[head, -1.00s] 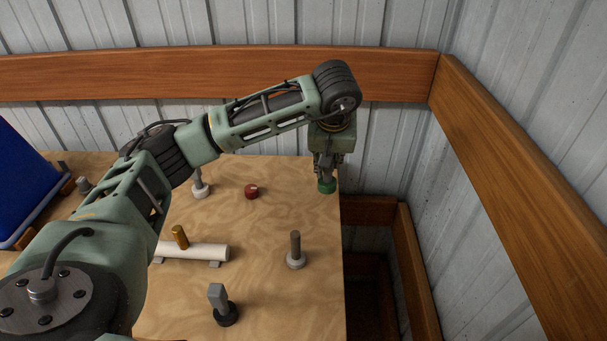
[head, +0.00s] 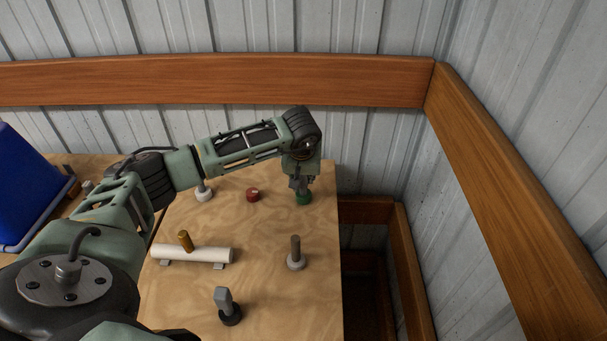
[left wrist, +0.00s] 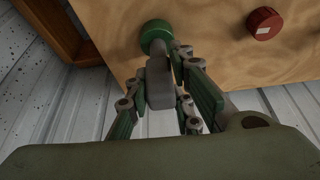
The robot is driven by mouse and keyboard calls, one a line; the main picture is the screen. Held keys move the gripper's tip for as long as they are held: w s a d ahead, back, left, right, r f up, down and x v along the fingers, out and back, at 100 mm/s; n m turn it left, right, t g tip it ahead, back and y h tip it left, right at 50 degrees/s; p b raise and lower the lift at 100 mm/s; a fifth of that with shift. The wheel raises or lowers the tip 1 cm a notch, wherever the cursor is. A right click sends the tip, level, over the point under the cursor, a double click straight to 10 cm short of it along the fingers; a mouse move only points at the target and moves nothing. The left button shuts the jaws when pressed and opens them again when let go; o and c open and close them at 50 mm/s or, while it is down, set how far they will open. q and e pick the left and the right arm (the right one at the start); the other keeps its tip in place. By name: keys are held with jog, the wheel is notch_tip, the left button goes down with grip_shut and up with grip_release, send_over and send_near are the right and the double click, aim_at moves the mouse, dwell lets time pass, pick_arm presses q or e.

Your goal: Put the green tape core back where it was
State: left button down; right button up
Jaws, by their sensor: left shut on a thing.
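The green tape core (head: 303,198) is at the far right part of the plywood board, under my left gripper (head: 300,183). In the left wrist view the green core (left wrist: 156,34) shows beyond the fingertips, with a grey rounded piece (left wrist: 160,88) reaching from it back between the fingers. My left gripper (left wrist: 165,72) is shut on this piece, which looks joined to the core. The core is close to the board; I cannot tell whether it touches. My right gripper is not in view.
The plywood board (head: 262,225) carries a red core (head: 253,194), a white-based piece (head: 204,194), a grey post (head: 296,253), a black-based grey piece (head: 228,307) and a white tube (head: 192,253) with a golden peg. A blue bin (head: 28,185) stands left. Wooden rails and metal walls bound the right.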

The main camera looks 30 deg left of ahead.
pick_arm(q)
jog(key=shift+f, duration=0.2)
jog(key=c, duration=1.5)
grip_release()
jog(key=shift+c, duration=0.2)
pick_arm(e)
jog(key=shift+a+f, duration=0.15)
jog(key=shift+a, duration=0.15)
pick_arm(q)
jog(key=shift+r, duration=0.1)
jog(key=shift+r, duration=0.35)
jog(key=b+v, duration=0.4)
jog(key=v, duration=0.7)
jog(key=shift+s+r, duration=0.25)
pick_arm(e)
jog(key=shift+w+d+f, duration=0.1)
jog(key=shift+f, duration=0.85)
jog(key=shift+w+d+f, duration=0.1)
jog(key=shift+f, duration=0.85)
pick_arm(q)
jog(key=shift+d, duration=0.1)
